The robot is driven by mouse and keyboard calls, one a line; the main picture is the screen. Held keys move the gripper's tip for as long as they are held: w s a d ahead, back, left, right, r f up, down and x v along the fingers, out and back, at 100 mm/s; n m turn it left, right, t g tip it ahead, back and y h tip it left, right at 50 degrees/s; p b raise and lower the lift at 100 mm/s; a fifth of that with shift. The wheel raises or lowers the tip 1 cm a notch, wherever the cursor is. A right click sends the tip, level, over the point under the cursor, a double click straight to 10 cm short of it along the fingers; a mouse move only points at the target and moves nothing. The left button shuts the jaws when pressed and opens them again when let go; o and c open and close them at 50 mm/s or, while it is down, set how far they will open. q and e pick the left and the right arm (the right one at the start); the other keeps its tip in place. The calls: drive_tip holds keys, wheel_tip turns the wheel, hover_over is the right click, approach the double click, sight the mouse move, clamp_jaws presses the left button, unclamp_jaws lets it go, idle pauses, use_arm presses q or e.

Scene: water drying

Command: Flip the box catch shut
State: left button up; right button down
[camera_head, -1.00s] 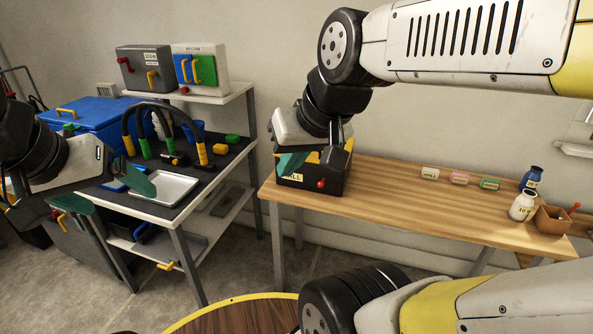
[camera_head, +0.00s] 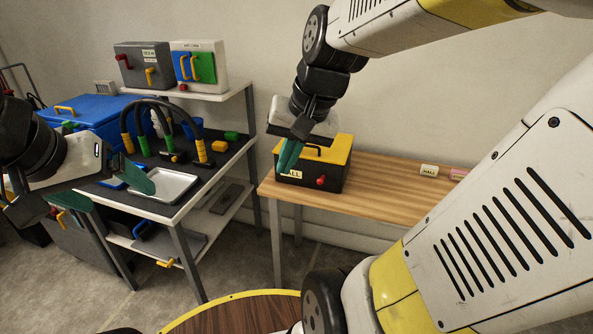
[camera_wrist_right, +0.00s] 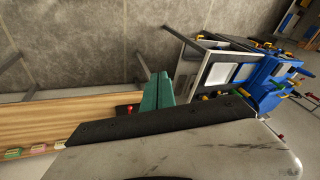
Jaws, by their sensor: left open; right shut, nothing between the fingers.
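The black box with a yellow lid (camera_head: 330,150) and a HALL label stands at the left end of the wooden table. Its lid appears down. A red catch knob (camera_head: 321,181) is on its front face; red also shows beside the green fingers in the right wrist view (camera_wrist_right: 130,110). Whether the catch is latched is too small to tell. My right gripper (camera_head: 287,160) is shut and empty, its green fingers pointing down in front of the box's left part, left of the catch. My left gripper (camera_head: 112,197) is open and empty by the grey shelf unit, away from the box.
The wooden table (camera_head: 400,190) is clear right of the box, up to a few small labelled blocks (camera_head: 429,171). The shelf unit at left holds a white tray (camera_head: 172,187), black-and-yellow hoops and two catch boxes on top. A round wooden table (camera_head: 235,315) is in front.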

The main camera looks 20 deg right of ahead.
drive_tip(key=w+d+f+m+g+y, duration=0.1)
drive_tip(key=w+d+f+m+y, duration=0.4)
drive_tip(key=f+m, duration=0.4)
drive_tip(key=w+d+f+m+g+y, duration=0.25)
drive_tip(key=w+d+f+m, duration=0.25)
drive_tip(key=w+f+m, duration=0.4)
drive_tip(key=d+f+m+t+y, duration=0.2)
drive_tip(key=d+f+m+t, duration=1.3)
drive_tip(key=m, duration=0.5)
drive_tip(key=d+f, duration=0.1)
drive_tip(key=d, duration=0.1)
drive_tip(key=shift+s+d, duration=0.35)
drive_tip(key=shift+d, duration=0.05)
approach(322, 179)
drive_tip(key=w+a+f, duration=0.1)
drive_tip(key=w+a, duration=0.2)
drive_tip(key=a, duration=0.2)
drive_tip(key=shift+w+a, duration=0.15)
drive_tip(key=shift+w, duration=0.35)
